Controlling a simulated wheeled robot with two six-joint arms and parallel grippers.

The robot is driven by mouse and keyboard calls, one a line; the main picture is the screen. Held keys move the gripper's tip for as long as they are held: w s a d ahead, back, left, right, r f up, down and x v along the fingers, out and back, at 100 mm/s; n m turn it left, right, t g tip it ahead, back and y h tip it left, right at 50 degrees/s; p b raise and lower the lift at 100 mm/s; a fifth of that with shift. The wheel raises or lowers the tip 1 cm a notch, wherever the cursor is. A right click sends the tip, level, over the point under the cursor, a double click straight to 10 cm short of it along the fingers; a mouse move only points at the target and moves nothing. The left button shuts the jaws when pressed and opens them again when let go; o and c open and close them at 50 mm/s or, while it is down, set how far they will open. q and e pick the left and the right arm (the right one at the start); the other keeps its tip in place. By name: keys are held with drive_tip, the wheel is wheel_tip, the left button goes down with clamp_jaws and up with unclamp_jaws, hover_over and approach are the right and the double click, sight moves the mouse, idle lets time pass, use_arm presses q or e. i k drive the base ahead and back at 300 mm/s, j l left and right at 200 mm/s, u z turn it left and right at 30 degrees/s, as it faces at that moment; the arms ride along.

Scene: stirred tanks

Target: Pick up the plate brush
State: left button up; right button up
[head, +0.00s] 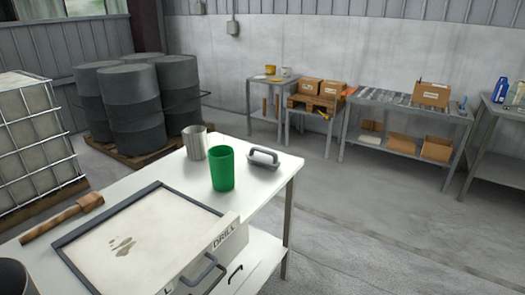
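A grey block with a loop handle (263,157) lies near the far right edge of the white table; it looks like a hand brush, but its underside is hidden. A brown wooden tool (62,218) with a long handle and a thicker head lies at the table's left edge. I cannot tell for certain which of the two is the plate brush. A pale plate (150,240) with a dark frame and brown stains is at the front of the table. Neither of my grippers is in view.
A green cup (222,169) and a metal cup (194,142) stand left of the grey block. Drums (131,108) and a caged tank (35,135) stand behind left. The floor right of the table is clear.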

sight(253, 156)
drive_tip(key=i+l+u, duration=0.1)
drive_tip(key=i+l, duration=0.2)
drive_tip(key=i+l+u, duration=0.15)
drive_tip(key=i+l, duration=0.2)
drive_tip(key=l, duration=0.15)
drive_tip(key=i+l+u, duration=0.1)
drive_tip(key=i+l, duration=0.15)
drive_tip(key=l, duration=0.2)
drive_tip(key=i+l+u, duration=0.1)
drive_tip(key=i+l, duration=0.2)
drive_tip(key=l, duration=0.15)
